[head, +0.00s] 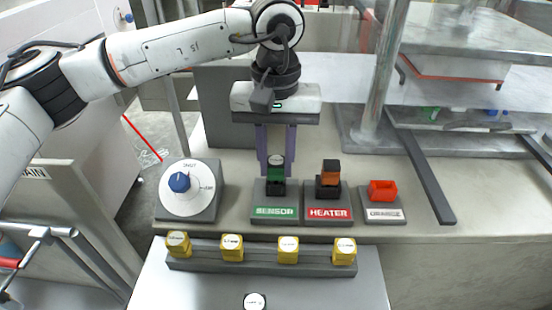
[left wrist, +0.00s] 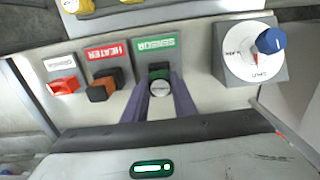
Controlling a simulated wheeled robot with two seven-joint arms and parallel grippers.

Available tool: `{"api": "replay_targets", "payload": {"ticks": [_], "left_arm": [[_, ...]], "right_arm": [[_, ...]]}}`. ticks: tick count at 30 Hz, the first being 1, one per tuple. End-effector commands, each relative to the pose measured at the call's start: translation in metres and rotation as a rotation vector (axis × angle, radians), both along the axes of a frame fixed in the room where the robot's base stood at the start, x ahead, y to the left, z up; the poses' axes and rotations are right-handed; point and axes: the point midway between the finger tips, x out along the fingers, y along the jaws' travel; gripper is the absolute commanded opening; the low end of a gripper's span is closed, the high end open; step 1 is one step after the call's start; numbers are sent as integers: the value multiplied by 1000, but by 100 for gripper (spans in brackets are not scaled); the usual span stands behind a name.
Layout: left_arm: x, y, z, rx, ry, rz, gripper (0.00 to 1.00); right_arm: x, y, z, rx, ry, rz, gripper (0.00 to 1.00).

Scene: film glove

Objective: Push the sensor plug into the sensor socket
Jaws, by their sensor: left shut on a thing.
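In the left wrist view the plug's pale top (left wrist: 160,88) shows between the fingertips, with the socket (left wrist: 158,69) just beyond. The plug's lower end meets or lies just inside the socket; how deep it sits I cannot tell. My right gripper is not in view.
To the right stand the heater socket with an orange plug (head: 330,169) and a red holder (head: 382,190). A blue dial (head: 180,182) is at the left. Yellow blocks (head: 232,247) line a rack in front. A metal post (head: 385,70) rises at the back right.

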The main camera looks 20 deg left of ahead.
Motion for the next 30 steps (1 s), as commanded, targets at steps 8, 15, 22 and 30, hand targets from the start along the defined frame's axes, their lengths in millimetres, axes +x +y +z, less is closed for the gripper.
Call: {"api": "replay_targets", "payload": {"ticks": [8, 15, 22, 30], "left_arm": [[0, 0, -4, 0, 0, 0, 38], [0, 0, -4, 0, 0, 0, 46], [0, 0, -5, 0, 0, 0, 46], [1, 0, 43, -1, -5, 1, 46]], "right_arm": [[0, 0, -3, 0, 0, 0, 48], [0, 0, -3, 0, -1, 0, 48], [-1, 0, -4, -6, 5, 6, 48], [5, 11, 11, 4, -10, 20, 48]]}}
